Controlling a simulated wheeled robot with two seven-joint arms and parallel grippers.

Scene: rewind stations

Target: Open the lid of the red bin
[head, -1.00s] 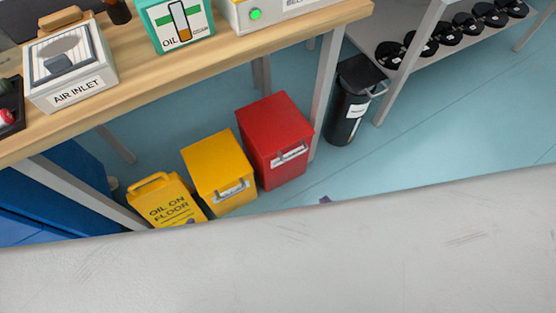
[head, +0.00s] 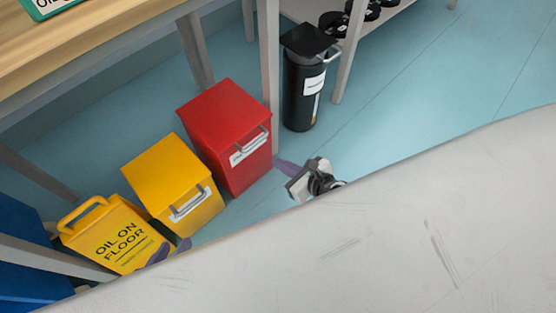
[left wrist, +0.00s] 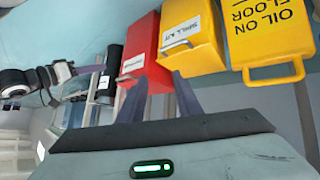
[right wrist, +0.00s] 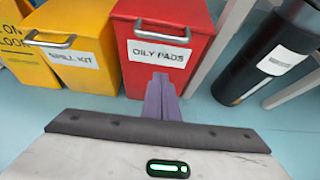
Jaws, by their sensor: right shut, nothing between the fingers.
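The red bin (head: 222,137) stands on the floor with its lid (head: 222,109) down and a grey handle (head: 249,147) on its front. In the right wrist view the bin (right wrist: 150,70) bears an "OILY PADS" label, with the handle (right wrist: 163,28) above it. My right gripper (head: 284,165) is shut and empty, in front of and to the right of the bin; in its wrist view the fingertips (right wrist: 161,78) overlap the bin's lower front. My left gripper (head: 172,250) is open and empty near the yellow sign; its fingers show spread in the left wrist view (left wrist: 160,85).
A yellow bin (head: 167,167) stands left of the red bin, and the yellow "OIL ON FLOOR" sign (head: 105,228) further left. A black cylinder bin (head: 303,95) and a table leg (head: 268,60) are to the right. The wooden table (head: 100,50) is behind and above.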

